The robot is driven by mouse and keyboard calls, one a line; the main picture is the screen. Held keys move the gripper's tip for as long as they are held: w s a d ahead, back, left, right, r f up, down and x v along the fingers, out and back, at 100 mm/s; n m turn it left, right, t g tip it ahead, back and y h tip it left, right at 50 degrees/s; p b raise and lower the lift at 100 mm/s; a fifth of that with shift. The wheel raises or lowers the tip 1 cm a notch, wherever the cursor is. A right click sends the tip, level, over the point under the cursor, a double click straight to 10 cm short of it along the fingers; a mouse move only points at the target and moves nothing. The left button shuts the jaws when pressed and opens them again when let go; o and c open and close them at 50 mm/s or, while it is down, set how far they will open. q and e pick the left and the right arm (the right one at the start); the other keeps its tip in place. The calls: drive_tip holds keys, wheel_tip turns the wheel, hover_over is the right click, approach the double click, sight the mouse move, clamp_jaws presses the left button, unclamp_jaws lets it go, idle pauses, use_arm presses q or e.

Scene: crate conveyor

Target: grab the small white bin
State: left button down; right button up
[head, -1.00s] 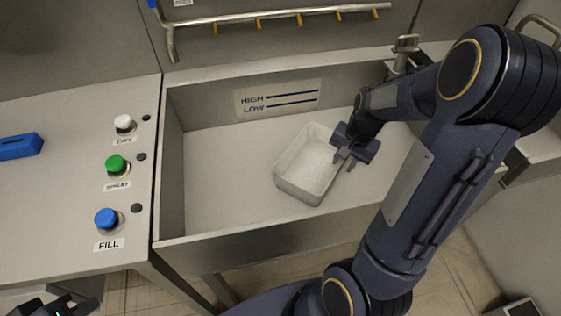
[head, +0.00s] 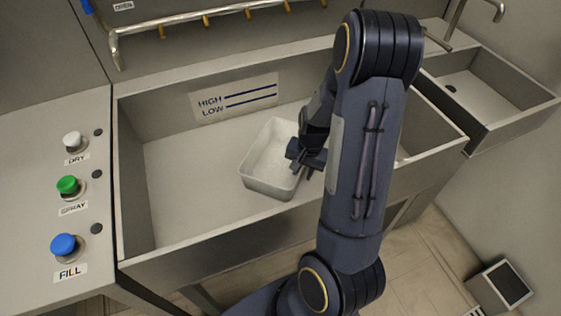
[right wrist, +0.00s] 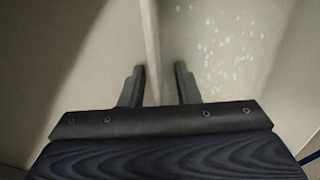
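The small white bin (head: 254,180) sits upright in the large metal basin (head: 165,215), below the HIGH/LOW label. White specks show on its inside. My right gripper (head: 300,167) is at the bin's right rim, pointing down. In the right wrist view, the bin's thin wall (right wrist: 150,35) runs between the two fingers of my right gripper (right wrist: 159,78). The fingers stand apart, with gaps beside the wall, so the gripper is open around it. My right forearm hides part of the basin's right side. My left gripper is out of view.
White, green and blue buttons (head: 63,244) stand on the counter left of the basin. A pipe with several orange nozzles (head: 205,22) runs along the back wall. A second sink (head: 490,90) is at the right. The basin floor left of the bin is clear.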

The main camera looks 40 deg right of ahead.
clamp_jaws()
drive_tip(key=shift+r, duration=0.1)
